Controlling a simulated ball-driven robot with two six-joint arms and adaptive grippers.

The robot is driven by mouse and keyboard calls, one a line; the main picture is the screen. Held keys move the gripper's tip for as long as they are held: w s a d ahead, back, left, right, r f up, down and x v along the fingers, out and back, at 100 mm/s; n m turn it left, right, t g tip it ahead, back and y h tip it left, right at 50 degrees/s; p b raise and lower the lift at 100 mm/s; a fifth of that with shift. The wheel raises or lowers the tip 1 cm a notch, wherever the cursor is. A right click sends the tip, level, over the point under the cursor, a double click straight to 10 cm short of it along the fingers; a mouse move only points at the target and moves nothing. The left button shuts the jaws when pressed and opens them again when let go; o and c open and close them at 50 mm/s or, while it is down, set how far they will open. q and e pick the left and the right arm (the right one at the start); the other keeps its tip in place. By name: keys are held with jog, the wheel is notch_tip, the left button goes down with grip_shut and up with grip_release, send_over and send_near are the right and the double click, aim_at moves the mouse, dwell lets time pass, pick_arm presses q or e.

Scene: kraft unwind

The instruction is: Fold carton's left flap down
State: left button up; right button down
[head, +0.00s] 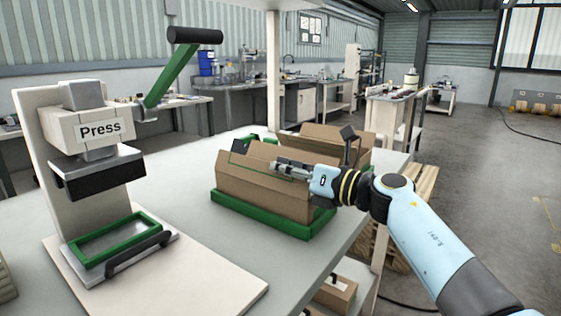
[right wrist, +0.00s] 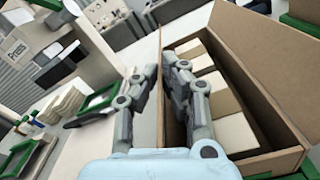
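The brown carton (head: 262,190) sits on a green-edged base (head: 270,222) on the table, with a long flap standing up along its near side. The right wrist view looks into an open carton (right wrist: 255,60) with several pale boxes (right wrist: 225,95) inside. My right gripper (head: 274,169) is over the carton's top in the head view. In the right wrist view its two fingers (right wrist: 162,70) are close together at the carton's left edge, with a narrow gap; whether they pinch the flap is unclear. My left gripper is not in view.
A press (head: 100,130) with a raised handle and a green frame (head: 115,238) stands at the left. The grey table (head: 225,245) is clear between press and carton. A small box (head: 336,292) lies on a lower shelf.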

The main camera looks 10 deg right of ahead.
jog(key=shift+w+d+f+m+p, duration=0.15)
jog(key=shift+m+p, duration=0.1)
jog(key=shift+m, duration=0.25)
jog(key=shift+w+d+m+p, duration=0.1)
jog(key=shift+d+m+p, duration=0.1)
jog(key=shift+m, duration=0.3)
jog(key=c, duration=1.5)
grip_release()
jog(key=v, duration=1.2)
jog(key=shift+a, duration=0.1)
